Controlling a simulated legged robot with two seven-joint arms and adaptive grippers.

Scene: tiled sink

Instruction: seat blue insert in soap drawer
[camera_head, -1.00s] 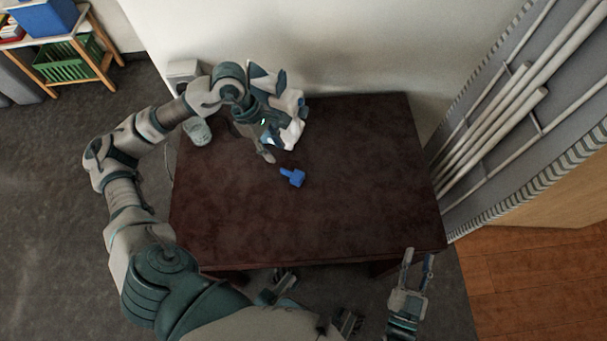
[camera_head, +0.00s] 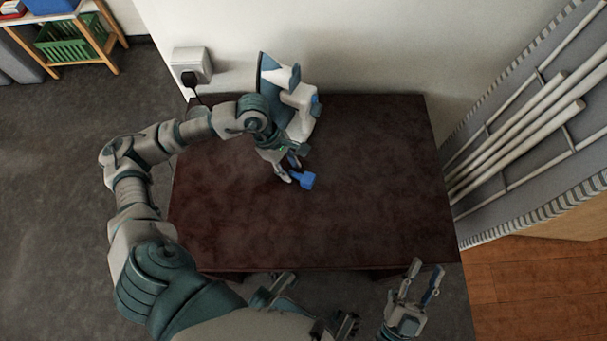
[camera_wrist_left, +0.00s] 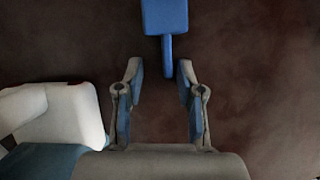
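The blue insert (camera_head: 307,180) lies on the dark brown table. It has a wide block and a narrow stem. In the left wrist view the insert (camera_wrist_left: 165,20) shows at the top, its stem pointing down between the fingertips. My left gripper (camera_head: 290,174) is low over the table beside the insert; in the wrist view its fingers (camera_wrist_left: 161,75) are apart, with nothing pressed between them. A white and teal appliance (camera_head: 300,105), perhaps the one with the soap drawer, stands at the back of the table; I cannot make out a drawer. My right gripper (camera_head: 424,278) is open and empty off the table's front right.
The table (camera_head: 380,190) is bare to the right and front. A wall socket with a plug (camera_head: 190,75) is behind the left arm. A rack of white pipes (camera_head: 520,135) stands to the right. A shelf with a green basket (camera_head: 70,45) is far left.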

